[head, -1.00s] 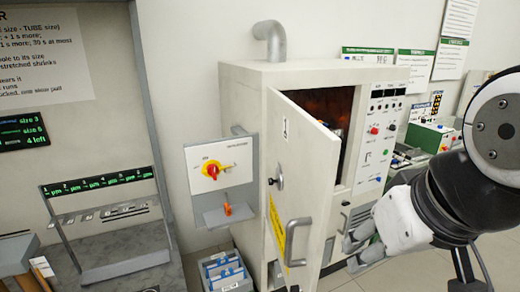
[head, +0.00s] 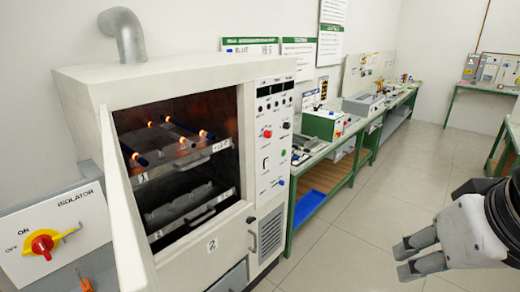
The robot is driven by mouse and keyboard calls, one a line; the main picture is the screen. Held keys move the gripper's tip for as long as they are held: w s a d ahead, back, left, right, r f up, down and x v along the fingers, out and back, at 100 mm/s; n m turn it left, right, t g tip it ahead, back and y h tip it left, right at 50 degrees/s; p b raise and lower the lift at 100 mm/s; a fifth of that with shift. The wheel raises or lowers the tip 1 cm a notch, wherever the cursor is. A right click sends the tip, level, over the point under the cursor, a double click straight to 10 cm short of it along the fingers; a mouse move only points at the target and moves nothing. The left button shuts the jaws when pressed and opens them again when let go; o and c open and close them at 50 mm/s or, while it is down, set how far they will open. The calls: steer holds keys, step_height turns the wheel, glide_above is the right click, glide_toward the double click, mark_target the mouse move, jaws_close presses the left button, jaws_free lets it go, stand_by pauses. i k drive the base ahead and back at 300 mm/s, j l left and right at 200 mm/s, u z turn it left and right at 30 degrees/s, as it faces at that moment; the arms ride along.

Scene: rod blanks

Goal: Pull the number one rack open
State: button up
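In the head view the furnace's upper rack (head: 178,166), marked 1 on its front left, sits inside the lit chamber. Several rods with glowing orange ends and dark blue ends lie across it. A handle runs along its front. A lower rack (head: 185,207) with its own handle sits below it. The furnace door (head: 125,225) stands wide open at the left. My gripper (head: 402,262) is at the lower right, in front of the open floor, well away from the racks. Its two fingers are parted and nothing shows between them.
An isolator box (head: 60,240) with a red and yellow switch is at the lower left, beside the door. The furnace control panel (head: 270,140) is right of the chamber. A green-framed bench (head: 335,178) runs along the wall. The floor between furnace and gripper is clear.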

mark_target(164, 154)
steer(key=i+l+z, duration=0.15)
steer(key=i, duration=0.25)
steer(key=l+u, duration=0.1)
steer(key=u, duration=0.35)
steer(key=i+l+u, duration=0.15)
steer(key=u, duration=0.35)
steer(key=l+u, duration=0.1)
steer(key=u, duration=0.35)
steer(key=i+l+z, duration=0.2)
steer(key=l, duration=0.15)
steer(key=i+l+z, duration=0.15)
steer(key=l, duration=0.25)
steer(key=i+l+z, duration=0.2)
steer(key=l, duration=0.15)
steer(key=k, duration=0.05)
